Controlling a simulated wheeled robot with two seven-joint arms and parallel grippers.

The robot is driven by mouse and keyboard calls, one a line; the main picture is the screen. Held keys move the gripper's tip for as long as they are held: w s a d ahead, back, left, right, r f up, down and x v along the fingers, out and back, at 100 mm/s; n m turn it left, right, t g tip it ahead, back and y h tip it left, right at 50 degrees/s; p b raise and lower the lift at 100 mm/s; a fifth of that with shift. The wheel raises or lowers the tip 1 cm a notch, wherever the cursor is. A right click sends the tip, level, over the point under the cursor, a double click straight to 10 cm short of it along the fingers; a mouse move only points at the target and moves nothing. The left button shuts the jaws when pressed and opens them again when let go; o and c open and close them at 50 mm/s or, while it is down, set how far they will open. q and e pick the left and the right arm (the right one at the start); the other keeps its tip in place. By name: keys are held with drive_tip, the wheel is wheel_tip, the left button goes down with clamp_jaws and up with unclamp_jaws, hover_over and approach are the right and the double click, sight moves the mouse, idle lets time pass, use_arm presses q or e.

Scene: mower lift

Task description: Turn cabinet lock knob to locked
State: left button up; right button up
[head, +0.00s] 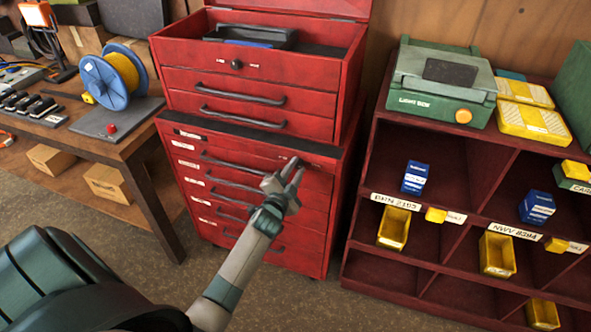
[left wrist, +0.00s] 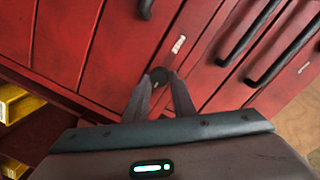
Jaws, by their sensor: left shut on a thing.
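The red tool cabinet (head: 225,165) stands in the middle of the head view, with several drawers and dark bar handles. My left gripper (head: 296,164) reaches to the upper right of its lower part. In the left wrist view, the dark round lock knob (left wrist: 161,76) sits on the red front between the fingertips of my left gripper (left wrist: 160,80). The fingers are shut on the knob. A small white label (left wrist: 178,44) is beside it. In the head view the fingers hide most of this knob, and I cannot tell its turn position. My right gripper is not in view.
Another dark knob (head: 236,65) is on the upper chest, whose top is open. A red shelf unit (head: 365,200) with yellow bins and blue boxes stands close on the right. A wooden workbench (head: 120,150) with a cable reel (head: 110,82) is on the left. Floor is free before the cabinet.

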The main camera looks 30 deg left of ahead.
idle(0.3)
use_arm(q)
drive_tip(key=o, duration=1.1)
drive_tip(key=shift+c, duration=0.2)
drive_tip(key=f+b+v, duration=0.1)
drive_tip(key=b+v, duration=0.2)
drive_tip(key=v, duration=1.4)
drive_tip(key=shift+s+r+b, duration=0.2)
drive_tip(key=shift+r+b, duration=0.1)
drive_tip(key=shift+r, duration=0.15)
